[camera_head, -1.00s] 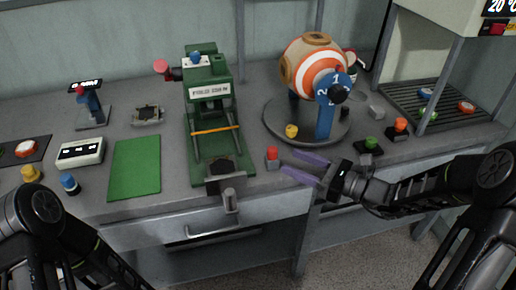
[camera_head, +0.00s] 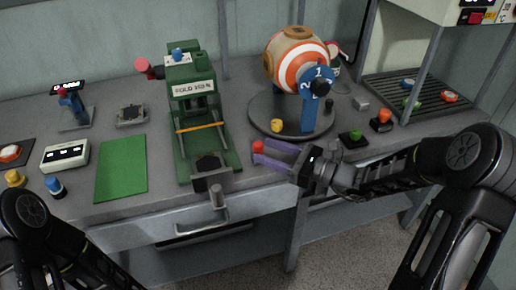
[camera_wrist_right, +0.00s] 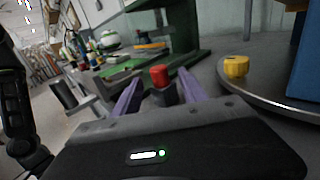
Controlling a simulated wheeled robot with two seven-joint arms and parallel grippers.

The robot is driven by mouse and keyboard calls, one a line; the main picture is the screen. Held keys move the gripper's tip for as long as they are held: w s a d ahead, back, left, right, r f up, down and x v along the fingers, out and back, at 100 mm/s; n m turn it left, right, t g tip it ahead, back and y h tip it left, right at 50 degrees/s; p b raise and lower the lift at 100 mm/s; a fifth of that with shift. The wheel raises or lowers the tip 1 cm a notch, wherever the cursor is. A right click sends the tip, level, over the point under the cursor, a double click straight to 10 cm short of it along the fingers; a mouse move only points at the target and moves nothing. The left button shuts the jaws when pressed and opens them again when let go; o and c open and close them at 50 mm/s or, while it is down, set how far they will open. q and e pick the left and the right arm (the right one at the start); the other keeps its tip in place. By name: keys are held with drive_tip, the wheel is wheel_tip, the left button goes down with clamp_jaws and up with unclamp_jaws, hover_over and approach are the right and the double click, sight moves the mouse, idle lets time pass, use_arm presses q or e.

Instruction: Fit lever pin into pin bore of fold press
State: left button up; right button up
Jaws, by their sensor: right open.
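The green fold press (camera_head: 186,150) stands on the bench, left of centre, with a label on its front and a red-knobbed part (camera_head: 143,66) at its upper left. A small red-topped piece (camera_head: 258,146) with a dark base stands on the bench just right of the press foot; it may be the lever pin. My right gripper (camera_head: 256,153) is open, its purple fingers pointing left at this piece. In the right wrist view the red top (camera_wrist_right: 159,76) shows between the two fingers, which stand apart from it. The pin bore cannot be made out. My left gripper is out of view.
A round dark turntable (camera_head: 262,118) with a striped ball (camera_head: 295,62) and blue post stands right of the press. A yellow knob (camera_head: 277,125) sits on it. A green mat (camera_head: 122,168) lies left of the press. Green and red-orange pieces stand at the right.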

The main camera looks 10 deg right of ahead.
sight(258, 148)
drive_tip(key=x, duration=0.3)
drive_tip(key=shift+w+a, duration=0.15)
drive_tip(key=shift+a, duration=0.05)
drive_tip(key=shift+c, duration=0.4)
clamp_jaws()
idle(0.4)
